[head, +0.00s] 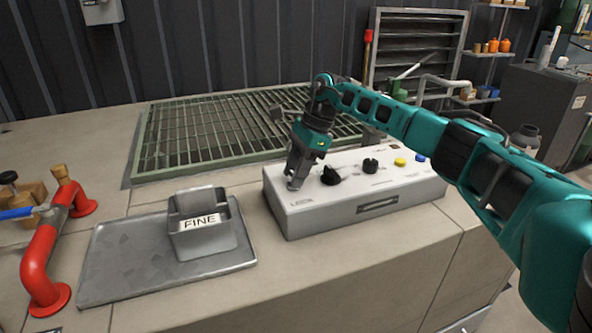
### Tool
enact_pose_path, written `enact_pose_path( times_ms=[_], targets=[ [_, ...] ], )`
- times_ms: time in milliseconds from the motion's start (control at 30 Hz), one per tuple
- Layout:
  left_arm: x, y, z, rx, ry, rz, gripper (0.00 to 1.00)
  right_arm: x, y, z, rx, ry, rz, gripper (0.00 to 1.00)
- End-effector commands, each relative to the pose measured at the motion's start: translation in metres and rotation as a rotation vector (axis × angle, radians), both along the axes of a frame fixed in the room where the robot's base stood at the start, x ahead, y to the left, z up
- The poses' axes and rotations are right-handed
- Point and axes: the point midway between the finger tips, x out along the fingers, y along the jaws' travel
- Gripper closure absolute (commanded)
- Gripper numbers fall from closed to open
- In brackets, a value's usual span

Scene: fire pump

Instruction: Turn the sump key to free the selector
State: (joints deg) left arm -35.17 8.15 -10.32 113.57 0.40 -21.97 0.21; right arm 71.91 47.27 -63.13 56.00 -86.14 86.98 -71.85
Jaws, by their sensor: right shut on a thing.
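A white control box (350,189) sits on the tan worktop. A black pointer knob (330,176), a second black knob (371,166), a yellow button (400,161) and a blue button (420,158) stand on its top face. My right gripper (293,184) points down at the left end of the box, just left of the first black knob, above a small printed label. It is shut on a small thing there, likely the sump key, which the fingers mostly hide. My left gripper is out of view.
A grey tray (120,276) holds a metal bin marked FINE (203,240), left of the box. A red pipe (40,262) with a blue-handled valve stands at the far left. A green floor-type grating (200,135) lies behind. Worktop in front of the box is clear.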

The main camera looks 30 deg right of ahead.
Motion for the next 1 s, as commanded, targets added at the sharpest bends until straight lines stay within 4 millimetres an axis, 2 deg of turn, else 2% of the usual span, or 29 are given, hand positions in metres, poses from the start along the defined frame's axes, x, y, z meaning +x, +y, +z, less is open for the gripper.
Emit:
enact_pose_path(
  times_ms=[267, 300, 533, 833, 1000],
  targets=[
    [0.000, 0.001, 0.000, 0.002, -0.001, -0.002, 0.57, 0.000, 0.000, 0.000, -0.002, -0.001, 0.004, 0.92],
    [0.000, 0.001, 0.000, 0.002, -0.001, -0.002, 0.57, 0.000, 0.000, 0.000, -0.002, -0.001, 0.004, 0.60],
    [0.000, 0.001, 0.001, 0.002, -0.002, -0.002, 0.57, 0.000, 0.000, 0.000, -0.001, -0.002, 0.002, 0.38],
    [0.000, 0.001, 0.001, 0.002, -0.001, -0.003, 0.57, 0.000, -0.001, 0.003, -0.001, -0.001, 0.001, 0.36],
    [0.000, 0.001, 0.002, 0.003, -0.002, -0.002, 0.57, -0.001, -0.009, 0.022, -0.001, -0.004, -0.001, 0.36]
  ],
)
